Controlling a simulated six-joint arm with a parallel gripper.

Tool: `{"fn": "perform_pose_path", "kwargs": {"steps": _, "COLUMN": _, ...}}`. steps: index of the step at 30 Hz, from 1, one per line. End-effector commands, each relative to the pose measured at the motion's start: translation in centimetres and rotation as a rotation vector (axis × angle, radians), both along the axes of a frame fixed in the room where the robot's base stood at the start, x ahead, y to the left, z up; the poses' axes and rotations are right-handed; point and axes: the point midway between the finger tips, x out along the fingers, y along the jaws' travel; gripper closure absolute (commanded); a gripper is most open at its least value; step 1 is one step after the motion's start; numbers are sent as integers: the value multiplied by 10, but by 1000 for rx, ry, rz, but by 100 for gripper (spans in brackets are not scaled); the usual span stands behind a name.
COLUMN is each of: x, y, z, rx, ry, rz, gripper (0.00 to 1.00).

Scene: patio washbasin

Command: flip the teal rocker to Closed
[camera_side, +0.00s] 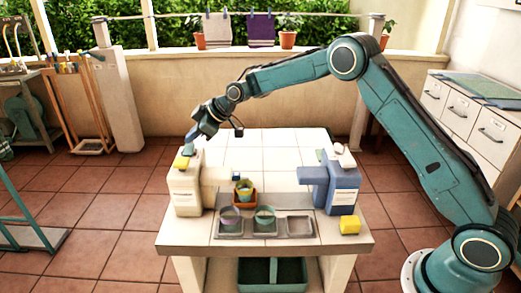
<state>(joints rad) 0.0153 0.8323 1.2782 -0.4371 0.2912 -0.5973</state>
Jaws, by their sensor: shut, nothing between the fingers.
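My gripper (191,139) is shut and empty, above the beige dispenser (185,192) at the left of the white tiled washbasin top (285,150). A yellow piece (181,162) sits on that dispenser, just below the fingertips. I cannot tell whether the fingertips touch anything there. A blue dispenser (343,194) stands at the right, with a pale knob (343,150) and a small green piece (321,156) on top. I cannot make out for certain which part is the teal rocker, nor its Open or Closed position.
A yellow block (349,226) lies at the front right. The tiles at the back are clear.

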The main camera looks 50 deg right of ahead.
Motion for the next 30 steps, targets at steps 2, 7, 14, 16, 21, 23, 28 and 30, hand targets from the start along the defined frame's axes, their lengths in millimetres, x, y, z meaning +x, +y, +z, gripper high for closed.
{"fn": "perform_pose_path", "kwargs": {"steps": 2, "x": 1, "y": -1, "z": -7, "rx": 0, "ry": 0, "rz": 0, "gripper": 100}}
{"fn": "perform_pose_path", "kwargs": {"steps": 7, "x": 2, "y": -2, "z": -13, "rx": 0, "ry": -1, "rz": -1, "gripper": 100}}
{"fn": "perform_pose_path", "kwargs": {"steps": 14, "x": 2, "y": -3, "z": -13, "rx": 0, "ry": -1, "rz": -1, "gripper": 100}}
{"fn": "perform_pose_path", "kwargs": {"steps": 16, "x": 2, "y": -3, "z": -13, "rx": 0, "ry": -1, "rz": -1, "gripper": 100}}
{"fn": "perform_pose_path", "kwargs": {"steps": 21, "x": 3, "y": -4, "z": -14, "rx": 13, "ry": 11, "rz": -3, "gripper": 100}}
{"fn": "perform_pose_path", "kwargs": {"steps": 23, "x": 4, "y": -5, "z": -16, "rx": 27, "ry": 25, "rz": -3, "gripper": 100}}
{"fn": "perform_pose_path", "kwargs": {"steps": 28, "x": 7, "y": -7, "z": -23, "rx": 76, "ry": 76, "rz": -1, "gripper": 100}}
{"fn": "perform_pose_path", "kwargs": {"steps": 30, "x": 9, "y": -10, "z": -26, "rx": 80, "ry": 84, "rz": -2, "gripper": 100}}
